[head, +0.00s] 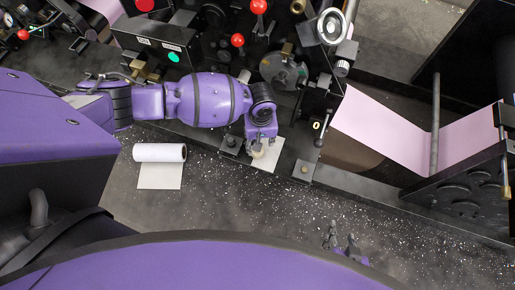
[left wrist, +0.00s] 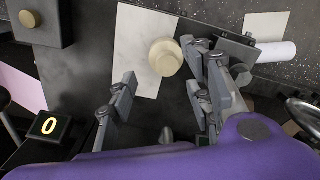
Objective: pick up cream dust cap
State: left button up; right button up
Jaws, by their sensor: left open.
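The cream dust cap (left wrist: 165,57) is a round, short knob on a pale sheet (left wrist: 135,50) in the left wrist view. In the head view the cap (head: 257,154) is small and partly hidden under my left gripper (head: 262,140). In the left wrist view my left gripper (left wrist: 162,90) is open, with its fingers spread apart. The cap lies between and just beyond the fingertips, nearer the right-hand finger. I cannot tell if that finger touches it. My right gripper (head: 341,238) is low in the head view, its dark fingers apart and empty, away from the cap.
The black machine (head: 190,45) has red-knobbed levers (head: 259,6) and a handwheel (head: 332,26). A pink web (head: 385,125) runs at the right.

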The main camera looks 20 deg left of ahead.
pick_arm(q)
jog(key=f, duration=0.4)
jog(key=shift+s+f, duration=0.25)
jog(key=shift+s, duration=0.1)
jog(key=c, duration=1)
jog(key=shift+r, duration=0.15)
